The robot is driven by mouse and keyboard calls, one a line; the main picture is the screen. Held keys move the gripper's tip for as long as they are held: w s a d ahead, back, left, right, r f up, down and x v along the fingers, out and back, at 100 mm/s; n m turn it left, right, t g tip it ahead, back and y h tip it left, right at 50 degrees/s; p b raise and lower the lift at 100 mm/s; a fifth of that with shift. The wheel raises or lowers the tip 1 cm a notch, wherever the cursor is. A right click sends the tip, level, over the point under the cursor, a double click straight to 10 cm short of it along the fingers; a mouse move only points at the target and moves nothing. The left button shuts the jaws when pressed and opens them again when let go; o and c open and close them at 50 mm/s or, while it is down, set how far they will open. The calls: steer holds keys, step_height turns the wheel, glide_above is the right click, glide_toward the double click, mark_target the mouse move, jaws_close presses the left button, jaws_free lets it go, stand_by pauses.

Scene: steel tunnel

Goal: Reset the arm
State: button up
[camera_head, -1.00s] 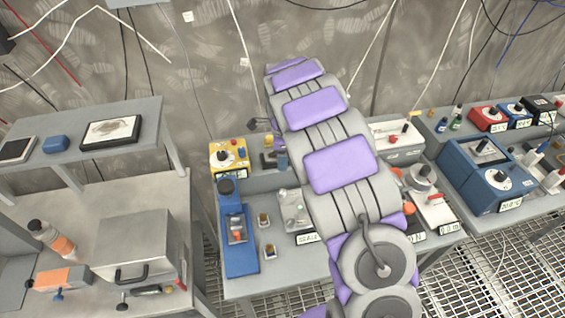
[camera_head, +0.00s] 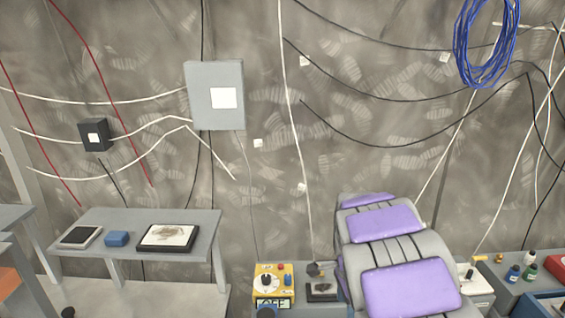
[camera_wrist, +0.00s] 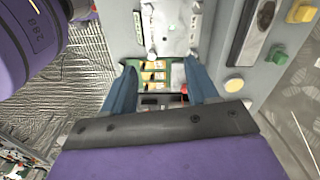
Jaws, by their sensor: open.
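My gripper (camera_wrist: 158,88) shows in the wrist view with its two blue fingers apart and nothing between them. Beyond the fingers is a grey panel or box (camera_wrist: 168,28) with small yellow, white and red parts; whether the fingers touch it I cannot tell. In the head view my grey and purple arm (camera_head: 400,265) rises at the lower right, and the gripper itself is hidden there.
A grey shelf (camera_head: 95,222) at the left holds a framed picture (camera_head: 168,237), a blue block (camera_head: 117,239) and a tablet-like item (camera_head: 78,237). A yellow meter (camera_head: 272,282) stands beside my arm. A grey wall box (camera_head: 214,97) and cables hang on the wall.

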steer(key=s+a+r+n+b, duration=0.1)
steer(key=s+n, duration=0.7)
steer(key=s, duration=0.9)
steer(key=s+a+r+n+g, duration=0.1)
steer(key=s+n, duration=0.7)
steer(key=s, duration=0.8)
steer(key=shift+s+a+r+b, duration=0.2)
steer(key=shift+s+r+b, duration=0.2)
steer(key=shift+r, duration=0.35)
steer(key=shift+w, duration=0.1)
